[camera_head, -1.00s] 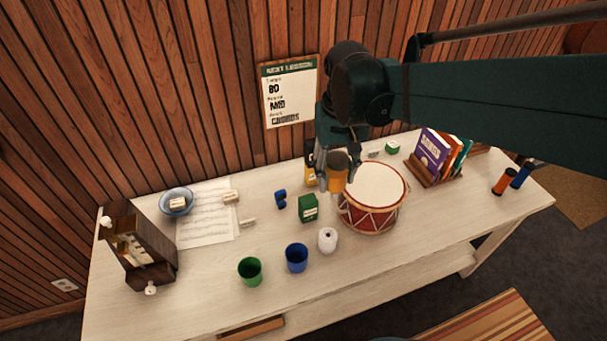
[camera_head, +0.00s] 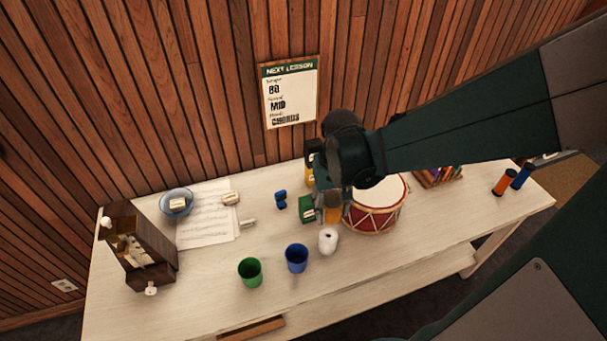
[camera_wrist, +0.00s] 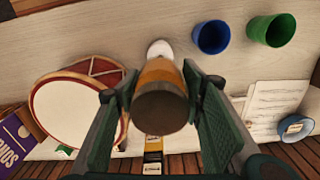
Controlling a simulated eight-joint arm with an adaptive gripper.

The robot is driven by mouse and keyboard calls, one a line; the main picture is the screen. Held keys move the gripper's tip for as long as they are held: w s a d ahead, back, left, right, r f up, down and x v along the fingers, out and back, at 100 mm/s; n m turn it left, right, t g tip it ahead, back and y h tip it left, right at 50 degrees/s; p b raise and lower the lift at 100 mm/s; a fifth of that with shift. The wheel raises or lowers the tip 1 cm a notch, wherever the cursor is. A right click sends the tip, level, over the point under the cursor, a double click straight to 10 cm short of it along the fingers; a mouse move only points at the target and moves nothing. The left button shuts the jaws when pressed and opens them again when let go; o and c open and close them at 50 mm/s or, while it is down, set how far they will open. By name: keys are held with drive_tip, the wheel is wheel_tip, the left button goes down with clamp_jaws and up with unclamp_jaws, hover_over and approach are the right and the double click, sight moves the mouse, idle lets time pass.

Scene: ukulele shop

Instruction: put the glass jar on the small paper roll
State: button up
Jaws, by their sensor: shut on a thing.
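The glass jar is amber with a dark round end. In the wrist view the jar (camera_wrist: 162,92) sits between both fingers of my gripper (camera_wrist: 160,105), which is shut on it. In the head view the jar (camera_head: 333,213) shows in part below my gripper (camera_head: 332,203), whose fingers are partly hidden by the wrist. The small white paper roll (camera_head: 328,241) stands upright on the table, just in front of the jar in the picture. In the wrist view the roll (camera_wrist: 160,47) shows just past the jar, which partly hides it. The jar seems to be above table height, apart from the roll.
The red drum (camera_head: 374,219) stands close to the right of the jar. A green box (camera_head: 306,209) is close to its left. A blue cup (camera_head: 297,258) and a green cup (camera_head: 250,272) stand left of the roll. The front table (camera_head: 380,273) is clear.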

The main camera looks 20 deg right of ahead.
drive_tip(key=shift+f, duration=0.1)
idle(0.3)
hover_over(328, 236)
drive_tip(key=shift+d+f+b, duration=0.1)
drive_tip(key=shift+f+b, duration=0.35)
drive_tip(key=shift+f, duration=2.45)
drive_tip(key=shift+f, duration=0.15)
drive_tip(key=shift+f+b, duration=0.35)
drive_tip(key=shift+f, duration=1.55)
drive_tip(key=shift+f, duration=0.15)
drive_tip(key=o, duration=0.7)
drive_tip(key=shift+c, duration=0.2)
drive_tip(key=o, duration=0.4)
drive_tip(key=shift+o, duration=0.2)
drive_tip(key=shift+r, duration=0.25)
